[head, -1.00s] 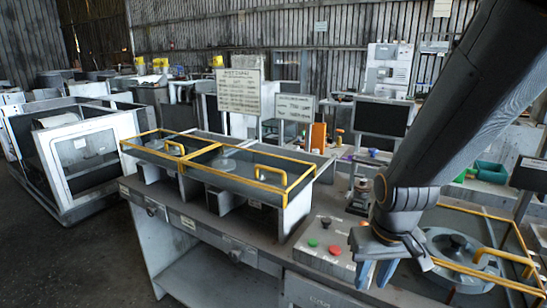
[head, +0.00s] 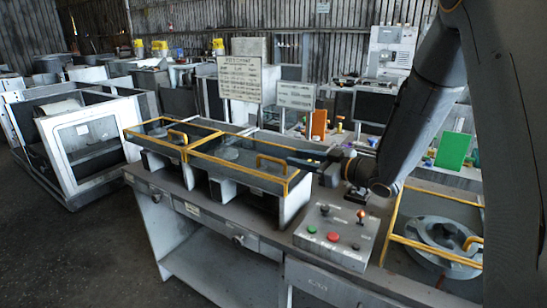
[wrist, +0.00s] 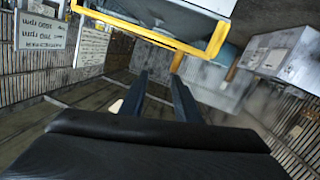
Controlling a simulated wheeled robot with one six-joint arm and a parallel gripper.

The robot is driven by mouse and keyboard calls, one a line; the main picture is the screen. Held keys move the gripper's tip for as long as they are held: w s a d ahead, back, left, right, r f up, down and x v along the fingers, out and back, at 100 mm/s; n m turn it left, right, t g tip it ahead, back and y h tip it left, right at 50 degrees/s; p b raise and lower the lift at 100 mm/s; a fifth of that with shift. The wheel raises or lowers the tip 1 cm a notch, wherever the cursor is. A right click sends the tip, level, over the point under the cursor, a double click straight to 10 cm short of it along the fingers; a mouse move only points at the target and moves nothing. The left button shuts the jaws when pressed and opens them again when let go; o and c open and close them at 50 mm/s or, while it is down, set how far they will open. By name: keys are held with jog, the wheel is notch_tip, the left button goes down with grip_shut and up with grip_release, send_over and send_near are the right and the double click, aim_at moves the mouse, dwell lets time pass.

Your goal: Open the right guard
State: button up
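The right guard (head: 235,172) is a flat, clear-topped cover with a yellow frame, on the bench beside the left guard (head: 160,132). It lies level and looks closed. A yellow handle (head: 272,160) stands on its top near the right end. My gripper (head: 292,161) reaches in from the right at that end, close to the handle; I cannot tell whether it touches. In the wrist view my gripper (wrist: 160,78) has its two fingers apart with nothing between them. A yellow frame bar (wrist: 150,32) crosses above the fingertips there.
A grey control box (head: 338,236) with green and red buttons stands right of the guard. Another yellow frame (head: 388,228) surrounds a round housing (head: 440,238) at far right. Two sign boards (head: 240,78) stand behind the guards.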

aim_at(260, 155)
jog(key=a+f+n+g+y+b, duration=0.1)
jog(key=a+f+y+b, duration=0.1)
jog(key=b, duration=0.1)
jog(key=shift+w+a+f+n+g+y, duration=0.1)
jog(key=shift+a+f+n+g+y, duration=0.05)
jog(key=shift+n+g+y, duration=0.2)
jog(key=shift+p+x, duration=1.1)
jog(key=shift+x, duration=2.4)
jog(key=shift+w, duration=0.1)
grip_shut()
